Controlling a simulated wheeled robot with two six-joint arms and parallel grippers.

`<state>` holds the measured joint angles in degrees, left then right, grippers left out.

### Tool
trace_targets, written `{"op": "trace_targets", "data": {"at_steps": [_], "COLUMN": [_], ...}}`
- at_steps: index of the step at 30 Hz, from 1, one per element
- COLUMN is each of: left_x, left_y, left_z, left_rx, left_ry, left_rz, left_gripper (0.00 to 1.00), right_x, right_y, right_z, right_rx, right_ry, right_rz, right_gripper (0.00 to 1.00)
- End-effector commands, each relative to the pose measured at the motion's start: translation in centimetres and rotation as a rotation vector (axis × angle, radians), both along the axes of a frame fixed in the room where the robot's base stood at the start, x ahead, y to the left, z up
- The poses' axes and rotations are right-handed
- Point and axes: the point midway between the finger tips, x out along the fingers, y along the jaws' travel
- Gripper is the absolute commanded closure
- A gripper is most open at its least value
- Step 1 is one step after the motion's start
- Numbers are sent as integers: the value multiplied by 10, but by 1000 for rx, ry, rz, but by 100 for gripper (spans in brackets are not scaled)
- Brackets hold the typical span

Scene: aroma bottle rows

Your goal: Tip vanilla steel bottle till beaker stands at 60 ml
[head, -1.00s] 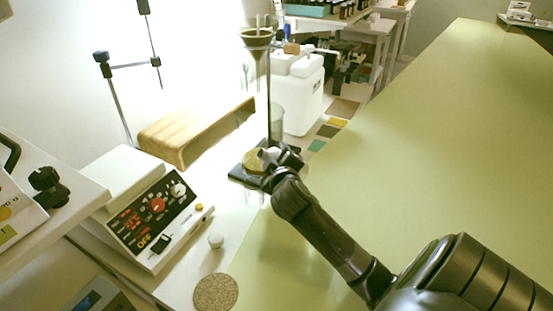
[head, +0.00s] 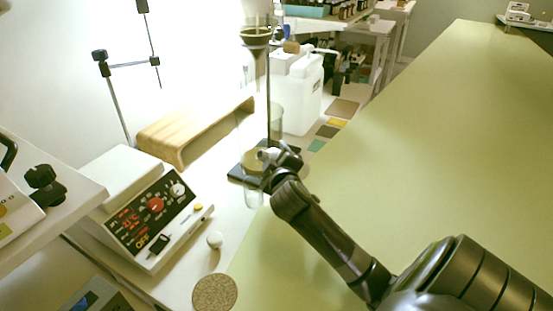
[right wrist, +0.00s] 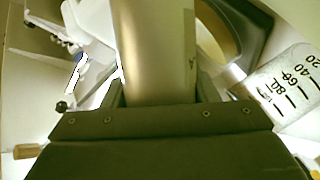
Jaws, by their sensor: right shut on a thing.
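My right gripper (head: 272,160) reaches in from the right beside the dark stand base in the head view. In the right wrist view it is shut on a smooth steel bottle (right wrist: 155,50), which runs up out of the picture. The bottle's mouth is not visible, and in the head view the bottle is hard to make out behind the gripper. The clear beaker (right wrist: 288,82), with dark marks and numbers including 20, 40, 60 and 80, is to the right of the bottle in the right wrist view. Its liquid level cannot be read. My left gripper is not in view.
A stand with a dark base (head: 237,174) and upright rod holds a funnel (head: 256,37). A control box (head: 150,222) with red digits is at the left. A cork mat (head: 214,292) lies in front. A wooden riser (head: 190,138) is behind. The green tabletop (head: 450,150) is clear.

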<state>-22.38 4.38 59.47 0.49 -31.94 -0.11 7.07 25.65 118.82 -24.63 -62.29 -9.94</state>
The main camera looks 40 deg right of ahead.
Motion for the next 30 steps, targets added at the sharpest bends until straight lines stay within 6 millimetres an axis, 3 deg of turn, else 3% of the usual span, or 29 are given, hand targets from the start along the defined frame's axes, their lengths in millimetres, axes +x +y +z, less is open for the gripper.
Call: {"op": "trace_targets", "data": {"at_steps": [14, 30], "left_x": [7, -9], "left_y": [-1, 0], "left_z": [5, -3], "left_rx": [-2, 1], "left_ry": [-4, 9], "left_rz": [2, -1], "left_gripper": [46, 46], "right_x": [0, 0], "right_y": [-1, -1], "right_z": [1, 2], "right_rx": [-25, -59], "right_ry": [6, 17], "right_rz": [0, 0], "right_gripper": [77, 77]}}
